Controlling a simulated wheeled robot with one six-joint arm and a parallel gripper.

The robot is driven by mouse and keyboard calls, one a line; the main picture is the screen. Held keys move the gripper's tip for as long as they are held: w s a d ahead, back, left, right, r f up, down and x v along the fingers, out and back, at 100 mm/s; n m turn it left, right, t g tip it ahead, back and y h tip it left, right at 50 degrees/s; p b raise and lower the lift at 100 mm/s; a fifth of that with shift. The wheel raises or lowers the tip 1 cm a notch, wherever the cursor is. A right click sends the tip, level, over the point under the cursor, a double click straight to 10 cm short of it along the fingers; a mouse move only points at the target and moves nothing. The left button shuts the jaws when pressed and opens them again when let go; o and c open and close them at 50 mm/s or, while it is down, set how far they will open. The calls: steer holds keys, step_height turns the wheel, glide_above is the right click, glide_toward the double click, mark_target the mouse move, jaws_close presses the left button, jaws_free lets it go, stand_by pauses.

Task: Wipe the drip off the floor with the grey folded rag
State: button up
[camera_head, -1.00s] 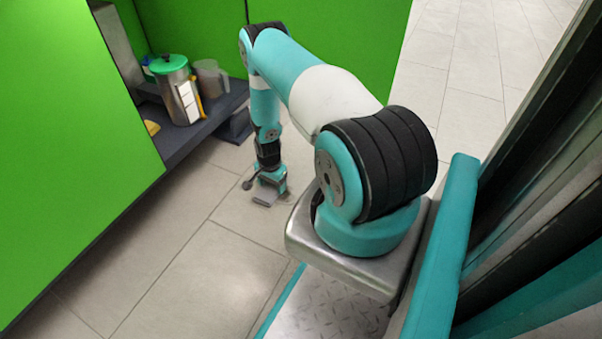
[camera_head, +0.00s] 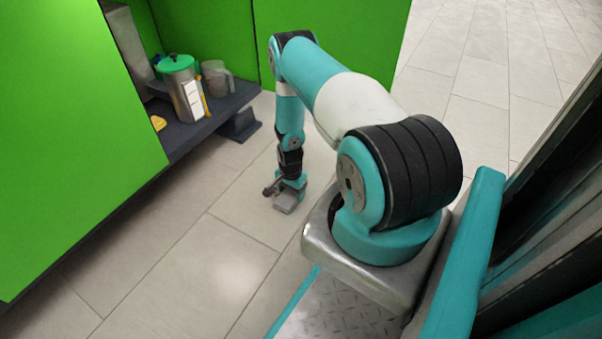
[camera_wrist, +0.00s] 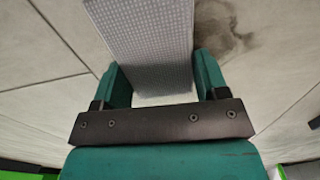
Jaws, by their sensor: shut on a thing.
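My gripper (camera_wrist: 158,88) is shut on the grey folded rag (camera_wrist: 145,35), which shows a fine dotted texture between the two teal fingers in the wrist view. In the head view my gripper (camera_head: 287,195) points down close to the floor, with the rag (camera_head: 285,204) at its tip. A dark wet drip (camera_wrist: 225,25) marks the pale floor tiles, just right of the rag in the wrist view. I cannot make out the drip in the head view. Whether the rag touches the floor is hard to tell.
A green bench housing (camera_head: 80,130) stands at the left, with a dark shelf (camera_head: 215,115). On the shelf are a metal canister with a green lid (camera_head: 183,90) and a clear jug (camera_head: 217,78). Tiled floor (camera_head: 190,255) is open in front of the bench.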

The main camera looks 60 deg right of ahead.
steer(key=shift+s, duration=0.4)
steer(key=r+p, duration=0.2)
steer(key=r, duration=0.1)
steer(key=shift+d, duration=0.2)
steer(key=shift+a+r+p, duration=0.2)
steer(key=shift+r+p, duration=0.4)
steer(key=shift+r, duration=0.05)
steer(key=shift+r+p, duration=1.6)
steer(key=shift+r, duration=0.3)
